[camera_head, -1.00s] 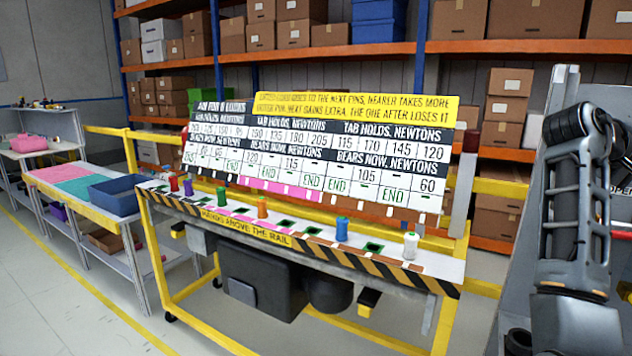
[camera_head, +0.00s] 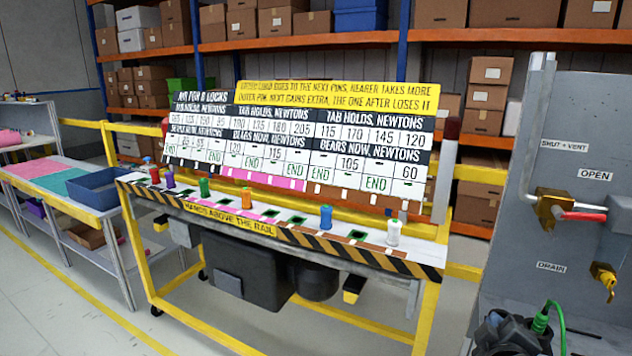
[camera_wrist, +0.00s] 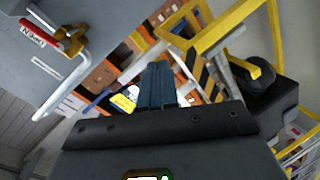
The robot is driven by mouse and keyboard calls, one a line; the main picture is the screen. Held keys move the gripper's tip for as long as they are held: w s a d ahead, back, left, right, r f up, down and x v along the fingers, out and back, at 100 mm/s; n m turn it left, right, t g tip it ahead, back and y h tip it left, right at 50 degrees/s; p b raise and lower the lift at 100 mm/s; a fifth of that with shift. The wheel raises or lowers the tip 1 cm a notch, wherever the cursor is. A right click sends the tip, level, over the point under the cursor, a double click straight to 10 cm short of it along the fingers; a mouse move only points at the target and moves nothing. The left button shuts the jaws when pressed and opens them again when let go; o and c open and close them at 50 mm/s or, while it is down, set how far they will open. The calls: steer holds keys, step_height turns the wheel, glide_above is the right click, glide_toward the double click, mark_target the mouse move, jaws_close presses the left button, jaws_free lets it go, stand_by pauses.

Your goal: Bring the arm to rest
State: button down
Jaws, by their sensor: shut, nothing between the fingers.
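My gripper (camera_wrist: 158,85) shows in the wrist view as two blue-grey fingers pressed together, with nothing between them. They point up the picture, in free air, toward the shelves and the yellow frame. In the wrist view the grey panel (camera_wrist: 75,25) with its red-handled brass valve (camera_wrist: 68,40) lies to the upper left of the fingers, apart from them. In the head view the gripper is not clearly seen. A dark rounded shape (camera_head: 510,335) with a green hose stands at the lower right; I cannot tell if it is part of my arm.
A yellow-framed bench (camera_head: 270,222) carries several coloured pins under a number board (camera_head: 300,145). The grey panel (camera_head: 545,250) with valves (camera_head: 560,208) stands close on the right. Box-laden shelves line the back. A side table (camera_head: 60,180) is at left, with clear floor (camera_head: 50,300) in front.

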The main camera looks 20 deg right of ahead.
steer(key=s+a+f+t+y, duration=0.2)
steer(key=s+a+f+y, duration=0.1)
steer(key=s+a, duration=0.5)
steer(key=s+a+f+t+y, duration=0.2)
steer(key=s+a+y, duration=0.3)
steer(key=a, duration=0.4)
steer(key=s+a+r+m+y, duration=0.1)
steer(key=s+a+r, duration=0.3)
steer(key=s, duration=0.4)
steer(key=s+a+r+m+y, duration=0.2)
steer(key=s+a+r, duration=0.2)
steer(key=s, duration=0.5)
steer(key=shift+s+a+r+t, duration=0.15)
steer(key=shift+a+r+t, duration=0.25)
steer(key=shift+a, duration=0.45)
steer(key=shift+d+f, duration=0.1)
steer(key=shift+f, duration=0.05)
